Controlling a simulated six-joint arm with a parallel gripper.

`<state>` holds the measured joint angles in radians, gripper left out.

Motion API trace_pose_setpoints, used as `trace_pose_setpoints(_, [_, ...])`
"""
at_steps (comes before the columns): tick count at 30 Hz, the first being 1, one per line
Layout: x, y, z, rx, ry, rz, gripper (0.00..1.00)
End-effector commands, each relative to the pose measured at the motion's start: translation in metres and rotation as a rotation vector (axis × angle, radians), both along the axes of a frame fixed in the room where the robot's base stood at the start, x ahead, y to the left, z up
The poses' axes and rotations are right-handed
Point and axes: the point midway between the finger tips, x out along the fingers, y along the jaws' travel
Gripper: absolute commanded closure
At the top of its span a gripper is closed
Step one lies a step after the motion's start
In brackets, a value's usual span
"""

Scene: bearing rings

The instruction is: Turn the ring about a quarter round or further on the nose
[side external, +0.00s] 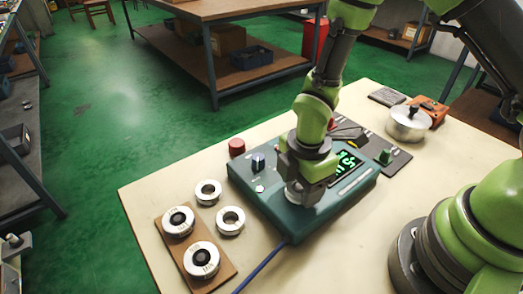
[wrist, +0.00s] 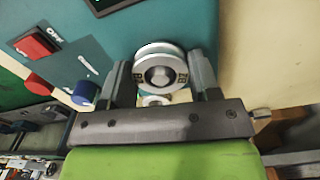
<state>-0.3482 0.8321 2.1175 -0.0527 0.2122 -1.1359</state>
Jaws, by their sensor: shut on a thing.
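A silver bearing ring (wrist: 160,50) sits around a round metal nose (wrist: 159,75) on the teal tester box (wrist: 150,18). My gripper (wrist: 162,72) is shut on the ring, with one finger on its left side and one on its right in the wrist view. Small dark marks show on the ring's face at both sides of the nose. In the side external view my gripper (side external: 298,190) points down at the near part of the tester box (side external: 262,205). It hides most of the ring there; only a pale edge shows beneath the fingers.
A blue knob (side external: 258,162) and lit green display (side external: 345,165) are close to my gripper. Two loose rings (side external: 208,192) (side external: 230,221) and a brown board (side external: 220,285) with two rings lie left. A red button (side external: 236,147) stands behind; a lidded pot (side external: 408,125) stands right.

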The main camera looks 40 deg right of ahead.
Motion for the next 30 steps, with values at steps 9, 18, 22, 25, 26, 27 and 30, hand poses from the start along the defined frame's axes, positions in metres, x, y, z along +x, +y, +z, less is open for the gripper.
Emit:
trace_pose_setpoints(9, [-0.0056,-0.0023,-0.0039,-0.008,0.021,0.0,0.18])
trace_pose_setpoints(18, [-0.0034,-0.0012,-0.0026,-0.005,0.014,0.0,0.01])
trace_pose_setpoints(22, [-0.0029,-0.001,-0.0024,-0.004,0.012,0.0,0.01])
trace_pose_setpoints(25, [-0.0027,-0.0008,-0.0022,-0.004,0.011,0.0,0.01])
trace_pose_setpoints(26, [-0.0026,-0.0008,-0.0022,-0.004,0.011,0.0,0.01])
trace_pose_setpoints(27, [-0.0026,-0.0008,-0.0022,-0.004,0.011,0.0,0.01])
trace_pose_setpoints(30, [-0.0024,-0.0008,-0.0021,-0.004,0.01,0.001,0.01])
